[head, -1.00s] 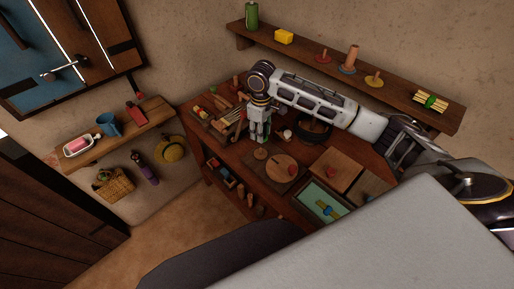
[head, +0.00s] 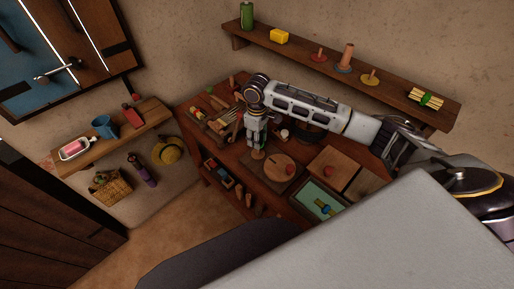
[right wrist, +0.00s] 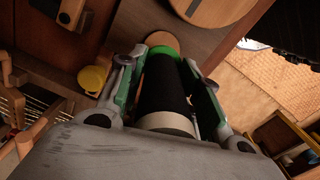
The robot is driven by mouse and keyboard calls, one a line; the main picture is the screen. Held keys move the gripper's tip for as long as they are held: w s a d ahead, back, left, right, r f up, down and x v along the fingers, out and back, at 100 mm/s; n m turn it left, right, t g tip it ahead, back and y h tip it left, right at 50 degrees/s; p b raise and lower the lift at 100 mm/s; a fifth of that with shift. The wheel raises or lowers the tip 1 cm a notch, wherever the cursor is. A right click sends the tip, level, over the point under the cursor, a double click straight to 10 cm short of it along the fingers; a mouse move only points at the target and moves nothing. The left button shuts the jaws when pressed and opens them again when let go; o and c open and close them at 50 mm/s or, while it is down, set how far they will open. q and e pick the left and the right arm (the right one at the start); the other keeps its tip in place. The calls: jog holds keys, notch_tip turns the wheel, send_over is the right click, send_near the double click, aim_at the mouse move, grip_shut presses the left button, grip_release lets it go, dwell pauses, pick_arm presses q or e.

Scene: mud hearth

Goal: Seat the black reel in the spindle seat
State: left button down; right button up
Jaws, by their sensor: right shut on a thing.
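The black reel (right wrist: 165,92) has a dark body, a green far end and a pale near end in the right wrist view. My right gripper (right wrist: 172,78) is shut on it, one finger on each side. A small round wooden disc (right wrist: 162,40), probably the spindle seat, shows just beyond the reel's green end. Whether they touch I cannot tell. In the head view my right gripper (head: 256,140) points down just above that small disc (head: 257,155), on the dark board; the reel is hidden there. My left gripper is not in view.
A wooden box (head: 335,167) and a green tray (head: 318,200) stand further right. Tools crowd the bench at the left, and a yellow round thing (right wrist: 93,78) is beside my gripper.

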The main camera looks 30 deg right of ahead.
aim_at(257, 153)
jog(key=shift+f, duration=0.3)
jog(key=shift+f, duration=2.5)
jog(key=shift+f, duration=0.1)
jog(key=o, duration=1)
jog(key=shift+r, duration=6.1)
